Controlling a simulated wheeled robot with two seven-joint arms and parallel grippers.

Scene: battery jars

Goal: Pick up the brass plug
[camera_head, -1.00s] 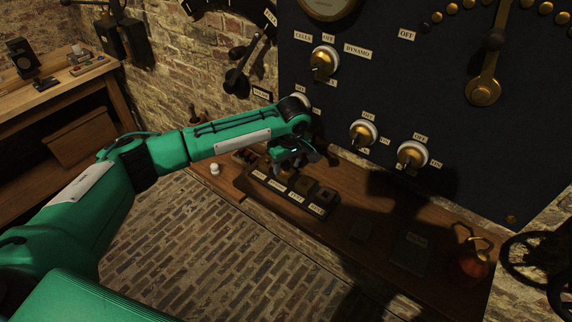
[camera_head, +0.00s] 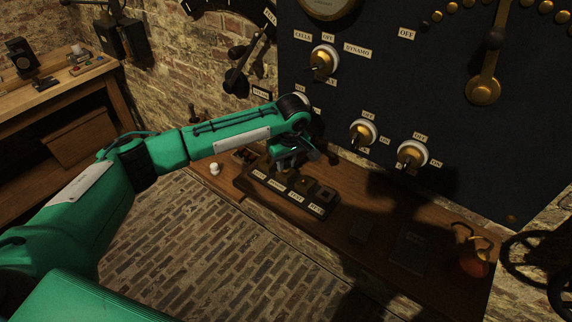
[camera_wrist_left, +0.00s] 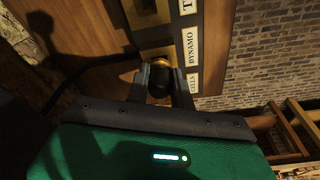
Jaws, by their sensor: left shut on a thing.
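The brass plug (camera_wrist_left: 160,78) shows in the left wrist view as a dark knob with a brass collar, between the fingers of my left gripper (camera_wrist_left: 161,84). The fingers are shut on the knob. Its lower end sits at a brass block beside the DYNAMO and CELLS labels; whether it is still seated I cannot tell. In the head view my left gripper (camera_head: 286,164) is low over the labelled wooden plug board (camera_head: 268,186), and its hand and shadow mostly hide the plug. My right gripper is not in view.
The board stands on a narrow wooden shelf (camera_head: 345,222) below the dark switch panel (camera_head: 455,135). A small white knob-like thing (camera_head: 215,169) is at the left, a copper vessel (camera_head: 472,262) at the right. A dark cable or shadow runs left of the plug in the wrist view.

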